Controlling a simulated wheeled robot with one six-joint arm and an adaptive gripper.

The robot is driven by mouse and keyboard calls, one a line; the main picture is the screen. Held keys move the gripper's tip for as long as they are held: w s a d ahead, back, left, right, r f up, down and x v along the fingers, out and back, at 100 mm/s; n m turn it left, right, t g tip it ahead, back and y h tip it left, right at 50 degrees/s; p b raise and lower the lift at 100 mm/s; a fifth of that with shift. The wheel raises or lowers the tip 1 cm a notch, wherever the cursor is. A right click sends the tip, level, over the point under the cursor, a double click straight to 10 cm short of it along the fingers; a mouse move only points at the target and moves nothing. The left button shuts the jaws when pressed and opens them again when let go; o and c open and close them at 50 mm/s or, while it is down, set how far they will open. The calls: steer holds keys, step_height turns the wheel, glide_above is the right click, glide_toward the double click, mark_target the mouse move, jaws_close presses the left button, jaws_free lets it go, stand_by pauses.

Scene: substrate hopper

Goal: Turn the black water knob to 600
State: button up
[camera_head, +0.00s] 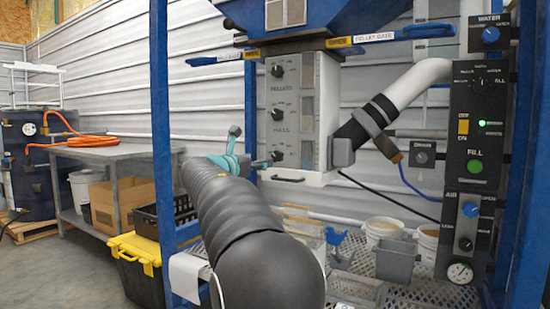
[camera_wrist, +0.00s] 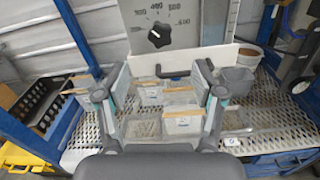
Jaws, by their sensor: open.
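The white hopper panel (camera_head: 300,115) carries three black dial knobs in a column. The lowest black knob (camera_head: 278,155) is partly beside my gripper; I cannot read its label. The wrist view shows one black knob (camera_wrist: 160,35) at top centre with a white pointer mark and numbers around it, a 600 seeming to stand at its right. The pointer's exact reading is too small to tell. My gripper (camera_wrist: 160,85) is open and empty, its fingers spread wide below that knob in the picture. In the head view my teal gripper (camera_head: 238,155) is just left of the lowest knob.
A blue WATER valve knob (camera_head: 491,35) is on the right, above a black control panel (camera_head: 478,130). A grey-black hose (camera_head: 375,115) joins the hopper's right side. Buckets (camera_head: 384,230) and trays (camera_wrist: 165,115) rest on the mesh shelf below. A blue post (camera_head: 163,140) stands left.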

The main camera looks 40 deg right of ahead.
mark_target(276, 157)
steer(key=p+x, duration=0.1)
steer(key=x, duration=1)
steer(key=shift+w+d+p, duration=0.1)
steer(key=shift+d+p, duration=0.2)
steer(key=shift+p, duration=0.1)
steer(key=c, duration=1.1)
